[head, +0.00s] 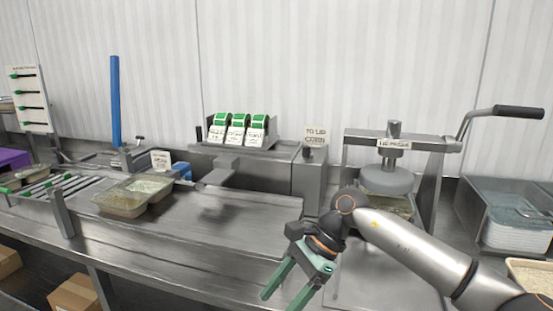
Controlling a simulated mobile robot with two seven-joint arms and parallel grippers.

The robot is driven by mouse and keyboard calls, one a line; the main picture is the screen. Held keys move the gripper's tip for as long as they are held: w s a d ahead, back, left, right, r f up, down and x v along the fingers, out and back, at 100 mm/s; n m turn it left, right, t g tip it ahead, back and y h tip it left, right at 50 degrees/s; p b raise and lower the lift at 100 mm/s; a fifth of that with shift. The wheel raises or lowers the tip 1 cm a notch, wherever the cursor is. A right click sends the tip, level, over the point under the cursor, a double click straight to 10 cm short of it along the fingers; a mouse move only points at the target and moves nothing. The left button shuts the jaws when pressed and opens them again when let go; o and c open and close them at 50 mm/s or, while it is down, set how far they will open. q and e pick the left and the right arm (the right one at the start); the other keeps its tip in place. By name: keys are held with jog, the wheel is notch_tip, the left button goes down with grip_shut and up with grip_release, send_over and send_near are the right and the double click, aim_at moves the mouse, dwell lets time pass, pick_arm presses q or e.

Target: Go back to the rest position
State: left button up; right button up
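My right arm (420,252) comes in from the right edge. Its gripper (283,297) hangs over the front of the steel counter (210,250), fingers pointing down and left. The two green fingers are apart with nothing visible between them. The fingertips are close to the bottom edge of the view. My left gripper is not in view.
Filled trays (147,188) stand on the counter's left, beside a roller rack (45,190). A lid press (388,178) with a long handle stands behind my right arm. A clear bin (500,215) is at the right. Cardboard boxes (75,293) sit below. The middle counter is clear.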

jog(key=s+a+r+m+y, duration=0.2)
jog(key=s+a+m+y, duration=0.4)
jog(key=a+m+y, duration=0.3)
jog(key=w+d+f+n+t+h+p, duration=0.1)
jog(key=d+f+n+t+h, duration=0.35)
jog(key=n, duration=0.75)
jog(key=w+d+f+n+t+h+p, duration=0.1)
jog(key=d+f+n+t, duration=0.6)
jog(key=n, duration=0.4)
jog(key=w+d+f+n+t+h+p, duration=0.1)
jog(key=d+f+n+t+h, duration=0.25)
jog(key=n+t, duration=0.6)
jog(key=s+d+f+m+g+h, duration=0.2)
jog(key=s+d+f+m+g, duration=0.2)
jog(key=s+f, duration=0.4)
jog(key=s+d+f+m+g+h, duration=0.2)
jog(key=s+d+f+m+g, duration=0.2)
jog(key=s+f, duration=0.4)
jog(key=shift+s+d+g+h, duration=0.4)
jog(key=shift+s+d+g, duration=0.1)
jog(key=shift+d, duration=0.65)
